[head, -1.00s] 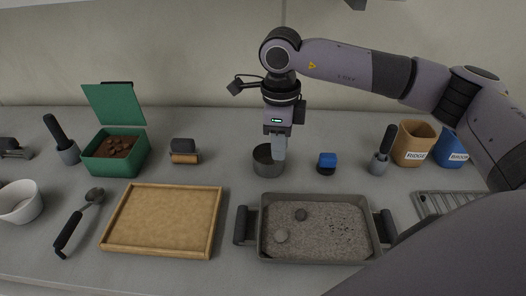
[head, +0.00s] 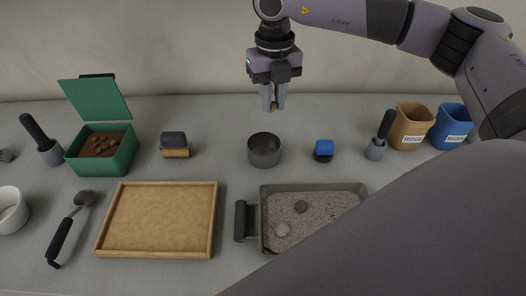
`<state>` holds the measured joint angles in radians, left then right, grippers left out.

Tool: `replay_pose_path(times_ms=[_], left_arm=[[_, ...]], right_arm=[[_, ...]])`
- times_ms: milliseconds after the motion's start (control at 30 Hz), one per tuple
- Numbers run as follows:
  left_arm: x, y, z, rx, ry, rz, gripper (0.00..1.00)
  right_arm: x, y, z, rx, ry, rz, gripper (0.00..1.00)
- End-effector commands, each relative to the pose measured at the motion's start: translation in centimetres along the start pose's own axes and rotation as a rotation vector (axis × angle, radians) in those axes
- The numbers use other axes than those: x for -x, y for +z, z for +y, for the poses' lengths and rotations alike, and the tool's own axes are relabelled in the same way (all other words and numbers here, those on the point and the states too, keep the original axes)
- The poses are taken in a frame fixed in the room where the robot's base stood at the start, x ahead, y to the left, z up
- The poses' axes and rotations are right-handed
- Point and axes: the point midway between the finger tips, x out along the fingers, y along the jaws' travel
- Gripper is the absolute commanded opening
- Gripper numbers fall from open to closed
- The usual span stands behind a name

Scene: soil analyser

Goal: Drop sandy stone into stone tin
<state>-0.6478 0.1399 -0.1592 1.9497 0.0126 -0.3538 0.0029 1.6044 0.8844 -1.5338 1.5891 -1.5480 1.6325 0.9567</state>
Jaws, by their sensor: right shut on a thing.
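My right gripper (head: 273,105) points down in the head view, its fingers shut on a small tan stone (head: 274,107), which shows only in part between the fingertips. I take it to be the sandy stone. The round grey metal tin (head: 265,157), open at the top, stands on the counter. In the picture the fingertips are above its far rim and slightly right of its centre, apart from it. No stone is clearly visible inside the tin. My left gripper is not in view.
A wooden tray (head: 157,220), a brush (head: 174,145), a blue-topped item (head: 323,150) and a green box (head: 101,150) stand around the tin. My arm covers the lower right.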

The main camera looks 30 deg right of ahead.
Motion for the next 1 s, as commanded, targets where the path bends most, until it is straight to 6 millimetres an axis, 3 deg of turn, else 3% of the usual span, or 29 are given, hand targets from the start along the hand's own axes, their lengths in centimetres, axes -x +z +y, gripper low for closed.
replay_pose_path(times_ms=[300,667,700,767,800,1000], left_arm=[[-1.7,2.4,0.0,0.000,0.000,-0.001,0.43],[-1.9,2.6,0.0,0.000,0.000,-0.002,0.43],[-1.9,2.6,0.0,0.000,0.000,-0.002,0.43],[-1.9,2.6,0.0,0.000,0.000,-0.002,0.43],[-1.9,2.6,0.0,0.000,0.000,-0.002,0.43],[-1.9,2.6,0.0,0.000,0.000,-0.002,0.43]], right_arm=[[-4.1,0.0,0.0,0.001,0.000,0.000,0.00],[-4.6,0.0,0.0,0.002,0.000,0.000,0.00],[-4.6,0.0,0.0,0.002,0.000,0.000,0.27],[-4.6,0.0,0.0,0.002,0.000,0.000,0.47],[-4.6,0.0,0.0,0.002,0.000,0.000,0.50],[-4.6,0.0,0.0,0.002,-0.001,0.000,0.50]])
